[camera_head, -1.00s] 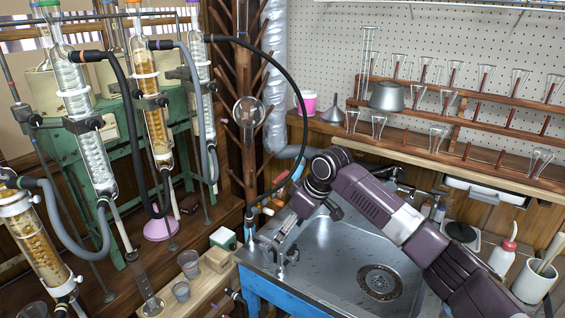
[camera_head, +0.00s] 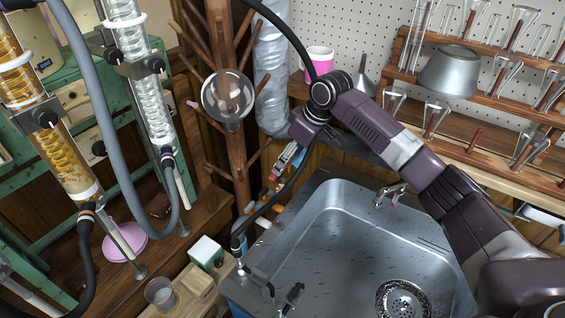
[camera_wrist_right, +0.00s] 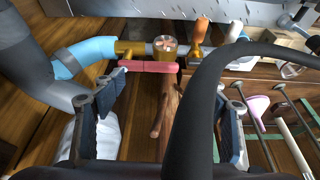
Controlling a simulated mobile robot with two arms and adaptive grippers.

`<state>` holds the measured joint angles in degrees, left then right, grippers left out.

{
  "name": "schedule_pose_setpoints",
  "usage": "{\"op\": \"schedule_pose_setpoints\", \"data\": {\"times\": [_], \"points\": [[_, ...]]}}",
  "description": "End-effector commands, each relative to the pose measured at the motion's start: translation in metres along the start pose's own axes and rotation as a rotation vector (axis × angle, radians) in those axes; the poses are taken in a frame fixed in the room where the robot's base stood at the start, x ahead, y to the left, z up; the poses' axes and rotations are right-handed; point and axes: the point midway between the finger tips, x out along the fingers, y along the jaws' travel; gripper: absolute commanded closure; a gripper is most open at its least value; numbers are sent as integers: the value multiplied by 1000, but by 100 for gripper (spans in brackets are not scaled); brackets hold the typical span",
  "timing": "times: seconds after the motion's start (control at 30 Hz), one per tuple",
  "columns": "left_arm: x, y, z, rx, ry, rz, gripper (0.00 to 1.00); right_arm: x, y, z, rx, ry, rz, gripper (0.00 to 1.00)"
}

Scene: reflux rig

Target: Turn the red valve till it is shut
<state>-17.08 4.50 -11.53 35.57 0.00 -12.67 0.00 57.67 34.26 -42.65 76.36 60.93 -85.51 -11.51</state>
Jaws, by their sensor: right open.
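The red valve handle (camera_wrist_right: 147,66) shows in the right wrist view as a short pinkish-red bar lying across the picture, beside a brass fitting (camera_wrist_right: 165,52) on a pipe. My right gripper (camera_wrist_right: 178,92) is open, its two dark fingers apart on either side of the picture, with the handle beyond the fingertips and not touched. In the head view my right gripper (camera_head: 288,160) hangs beside the wooden rack, behind the sink's left corner. There the valve is too small and crowded to make out surely. My left gripper is not in view.
A thick black hose (camera_wrist_right: 200,95) crosses between my right fingers, close to the wrist camera. An orange handle (camera_wrist_right: 201,30) and light-blue pipe (camera_wrist_right: 85,55) are near the valve. A round flask (camera_head: 228,97) hangs on the wooden rack (camera_head: 238,150). The sink (camera_head: 345,245) is empty.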

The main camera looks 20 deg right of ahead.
Motion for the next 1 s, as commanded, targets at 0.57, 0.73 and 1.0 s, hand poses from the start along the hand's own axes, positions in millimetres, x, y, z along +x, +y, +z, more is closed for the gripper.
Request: {"op": "schedule_pose_setpoints", "data": {"times": [0.57,0.73,1.0], "points": [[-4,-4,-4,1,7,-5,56,62,0,0,0,0,0,33],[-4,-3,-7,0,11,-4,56,62,0,0,0,0,0,33],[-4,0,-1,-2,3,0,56,62,0,0,0,0,0,63]]}}
